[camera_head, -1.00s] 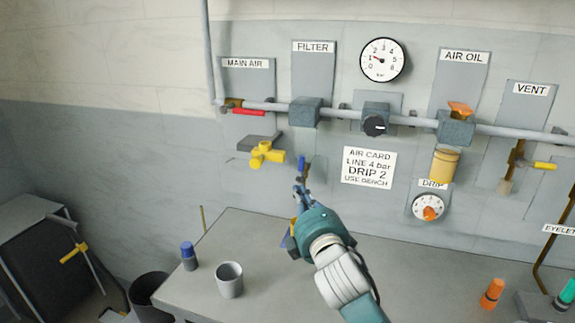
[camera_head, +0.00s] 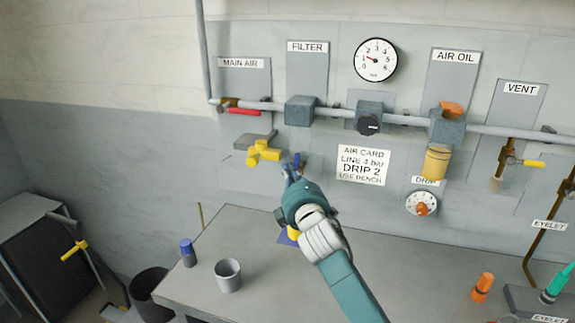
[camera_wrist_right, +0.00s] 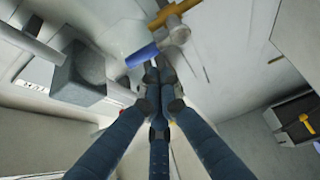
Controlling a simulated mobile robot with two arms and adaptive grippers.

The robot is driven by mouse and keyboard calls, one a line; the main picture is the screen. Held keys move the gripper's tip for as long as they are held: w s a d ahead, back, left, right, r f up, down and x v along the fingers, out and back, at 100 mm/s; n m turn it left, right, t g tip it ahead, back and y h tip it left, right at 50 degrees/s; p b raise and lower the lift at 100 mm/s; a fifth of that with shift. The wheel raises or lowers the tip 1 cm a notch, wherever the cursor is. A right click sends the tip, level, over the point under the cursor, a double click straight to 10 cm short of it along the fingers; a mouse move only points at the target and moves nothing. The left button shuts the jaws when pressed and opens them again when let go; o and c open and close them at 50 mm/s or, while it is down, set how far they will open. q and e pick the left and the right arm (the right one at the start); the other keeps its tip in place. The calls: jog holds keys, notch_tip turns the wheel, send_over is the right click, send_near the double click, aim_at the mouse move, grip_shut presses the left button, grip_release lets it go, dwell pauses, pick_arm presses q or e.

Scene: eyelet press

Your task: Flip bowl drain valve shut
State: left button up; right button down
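The filter block (camera_head: 300,111) sits on the grey pipe under the FILTER label. Below it a small blue lever (camera_head: 296,159) shows just above my right gripper's fingertips. In the right wrist view the blue lever (camera_wrist_right: 142,56) sticks out from a metal valve body (camera_wrist_right: 178,33). My right gripper (camera_head: 290,170) reaches up to the lever from the bench side. In the right wrist view its fingers (camera_wrist_right: 158,75) are drawn together, with the tips at or close to the lever. Contact cannot be told. The fingers hide part of the valve. My left gripper is not in view.
A yellow cross-shaped handle (camera_head: 263,152) is close to the left of my right gripper. The pipe (camera_head: 404,119) runs across above it. A grey cup (camera_head: 228,276) and a blue-capped bottle (camera_head: 188,253) stand on the bench (camera_head: 205,293) below.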

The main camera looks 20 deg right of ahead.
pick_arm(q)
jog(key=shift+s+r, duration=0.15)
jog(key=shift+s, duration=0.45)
pick_arm(e)
jog(key=shift+w+d, duration=0.1)
jog(key=shift+w, duration=0.8)
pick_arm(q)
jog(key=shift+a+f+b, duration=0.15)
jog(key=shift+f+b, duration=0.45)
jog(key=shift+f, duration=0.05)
pick_arm(e)
jog(key=shift+s+d+m, duration=0.1)
jog(key=shift+m, duration=0.3)
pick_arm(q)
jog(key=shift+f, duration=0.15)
